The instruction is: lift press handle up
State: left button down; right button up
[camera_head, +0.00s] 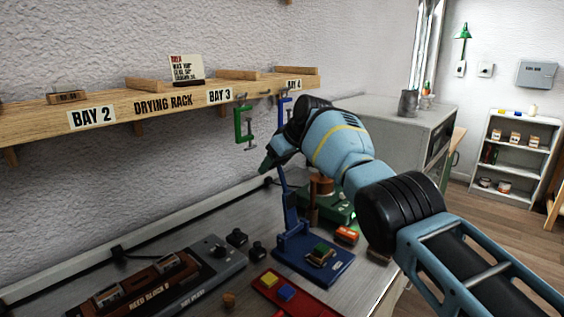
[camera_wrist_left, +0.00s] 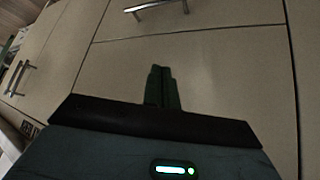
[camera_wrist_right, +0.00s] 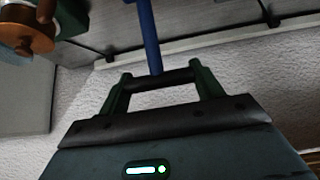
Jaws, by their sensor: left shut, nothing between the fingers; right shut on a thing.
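The blue press (camera_head: 313,262) stands on the grey bench, with a small green-topped piece on its base. Its blue handle lever (camera_head: 287,208) rises nearly upright from the press, leaning slightly, up to my right gripper (camera_head: 268,163). In the right wrist view, the blue lever (camera_wrist_right: 149,38) ends in a dark crossbar grip (camera_wrist_right: 160,82), which lies between the fingers of my right gripper (camera_wrist_right: 163,84). The right gripper is shut on this grip. My left gripper (camera_wrist_left: 162,85) is shut and empty in front of pale drawer fronts; it is outside the head view.
A wooden drying rack (camera_head: 150,105) runs along the wall, with a green clamp (camera_head: 243,122) hanging near my right gripper.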

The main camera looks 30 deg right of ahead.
aim_at(286, 187)
pick_arm(q)
jog(key=shift+s+f, duration=0.15)
jog(key=shift+s, duration=0.1)
pick_arm(e)
jog(key=shift+f, duration=0.35)
jog(key=shift+c, duration=0.2)
jog(key=o, duration=1.4)
jog(key=shift+w+a, duration=0.1)
jog(key=shift+w, duration=0.05)
jog(key=shift+r, duration=0.2)
pick_arm(q)
jog(key=shift+t, duration=0.3)
jog(key=w+r+p, duration=0.3)
jog(key=r, duration=0.1)
jog(key=shift+a+r, duration=0.1)
jog(key=shift+a, duration=0.05)
pick_arm(e)
jog(key=v, duration=0.7)
jog(key=shift+s+r, duration=0.25)
jog(key=shift+s, duration=0.05)
pick_arm(q)
jog(key=shift+s, duration=0.1)
